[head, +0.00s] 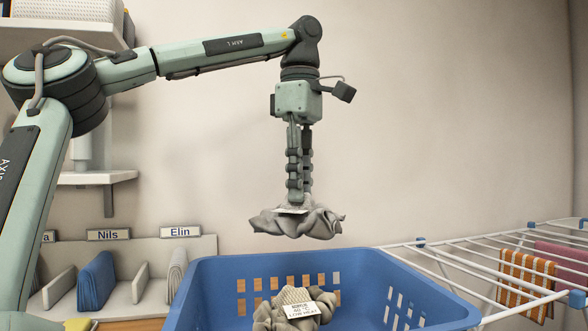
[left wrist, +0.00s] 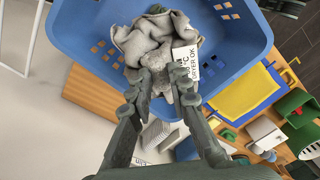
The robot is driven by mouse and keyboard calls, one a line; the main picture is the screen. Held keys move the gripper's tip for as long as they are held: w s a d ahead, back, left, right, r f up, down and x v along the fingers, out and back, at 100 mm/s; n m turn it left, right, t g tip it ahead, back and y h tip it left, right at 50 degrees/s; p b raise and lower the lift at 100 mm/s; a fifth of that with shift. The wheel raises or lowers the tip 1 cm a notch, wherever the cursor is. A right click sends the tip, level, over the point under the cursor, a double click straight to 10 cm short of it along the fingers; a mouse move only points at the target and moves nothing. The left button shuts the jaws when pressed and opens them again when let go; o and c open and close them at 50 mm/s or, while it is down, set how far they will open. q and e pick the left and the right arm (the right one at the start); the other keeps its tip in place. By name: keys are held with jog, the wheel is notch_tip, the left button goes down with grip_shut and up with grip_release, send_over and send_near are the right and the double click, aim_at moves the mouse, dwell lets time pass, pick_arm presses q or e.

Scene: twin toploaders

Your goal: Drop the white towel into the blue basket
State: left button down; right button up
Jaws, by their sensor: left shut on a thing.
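A crumpled greyish-white cloth, which I take to be the white towel (head: 297,223), hangs bunched in the air with a white tag at its top. My left gripper (head: 299,195) points straight down and is shut on it. The blue basket (head: 215,284) is below and its near part is cut off by the frame. In the left wrist view the towel (left wrist: 150,40) sits at the fingertips (left wrist: 161,76), over the basket (left wrist: 236,42), with a printed tag on its right. Another greyish cloth with a care label (head: 290,314) lies in the basket. My right gripper is not seen.
A white drying rack (head: 455,258) with an orange striped cloth (head: 525,278) stands on the right. Behind the basket on the left is a sorter with name plates (head: 108,235) and folded cloths. A wall shelf (head: 95,178) is above it.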

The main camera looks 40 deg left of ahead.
aim_at(300, 205)
pick_arm(q)
jog(key=shift+f, duration=2)
jog(key=c, duration=1.3)
grip_release()
jog(key=shift+c, duration=0.2)
notch_tip(300, 205, up, 8)
jog(key=shift+f, duration=0.2)
jog(key=shift+f, duration=0.1)
